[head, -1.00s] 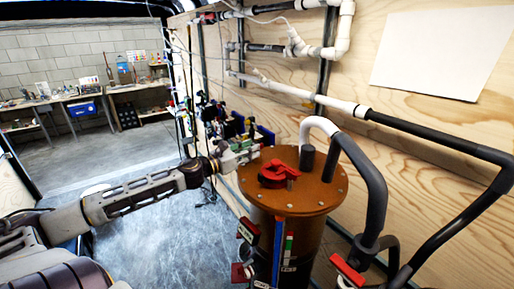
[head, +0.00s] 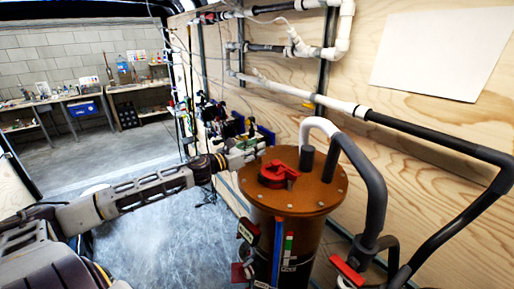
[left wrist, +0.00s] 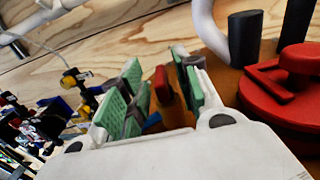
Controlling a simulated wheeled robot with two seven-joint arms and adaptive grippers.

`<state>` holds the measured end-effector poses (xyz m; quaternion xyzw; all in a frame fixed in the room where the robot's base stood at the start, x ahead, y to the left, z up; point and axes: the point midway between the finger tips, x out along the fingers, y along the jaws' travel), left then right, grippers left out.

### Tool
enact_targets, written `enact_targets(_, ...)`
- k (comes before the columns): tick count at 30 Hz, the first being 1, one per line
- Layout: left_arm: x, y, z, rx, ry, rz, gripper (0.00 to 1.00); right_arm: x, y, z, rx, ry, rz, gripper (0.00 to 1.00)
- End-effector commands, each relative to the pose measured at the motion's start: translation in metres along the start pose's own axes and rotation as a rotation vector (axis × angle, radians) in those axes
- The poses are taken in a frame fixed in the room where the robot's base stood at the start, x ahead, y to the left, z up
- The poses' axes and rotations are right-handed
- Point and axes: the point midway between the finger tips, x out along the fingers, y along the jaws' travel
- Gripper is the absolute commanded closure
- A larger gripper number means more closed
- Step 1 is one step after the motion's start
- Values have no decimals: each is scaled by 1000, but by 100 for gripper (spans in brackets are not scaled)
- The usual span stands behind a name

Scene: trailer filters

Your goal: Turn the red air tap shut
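My left gripper (head: 248,148) is at the far left edge of the brown filter canister's lid (head: 310,200). In the left wrist view its two green-padded fingers (left wrist: 160,88) stand apart. A small upright red handle (left wrist: 165,92), which looks like the red air tap, shows between them, closer to the right finger. I cannot tell whether a finger touches it. In the head view this handle is hidden or too small to make out. A larger red knob (head: 278,174) sits on the lid, to the right of my gripper. My right gripper is not in view.
Grey pipes (head: 372,185) rise from the lid and curve down at the right. A plywood wall (head: 430,190) stands behind. Open floor (head: 165,235) lies left.

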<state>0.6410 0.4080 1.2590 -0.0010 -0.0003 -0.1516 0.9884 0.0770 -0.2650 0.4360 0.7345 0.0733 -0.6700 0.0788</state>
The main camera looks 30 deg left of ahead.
Motion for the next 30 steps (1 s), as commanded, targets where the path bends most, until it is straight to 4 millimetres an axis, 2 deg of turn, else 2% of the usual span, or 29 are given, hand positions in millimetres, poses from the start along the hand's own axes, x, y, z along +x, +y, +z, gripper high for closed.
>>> enact_targets(12, 9, 0, 1, 2, 0, -1, 68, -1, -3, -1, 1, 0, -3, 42)
enact_targets(25, 10, 0, 0, 2, 1, -1, 68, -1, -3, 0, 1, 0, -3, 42)
enact_targets(30, 10, 0, 0, 2, 1, -1, 88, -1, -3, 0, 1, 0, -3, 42)
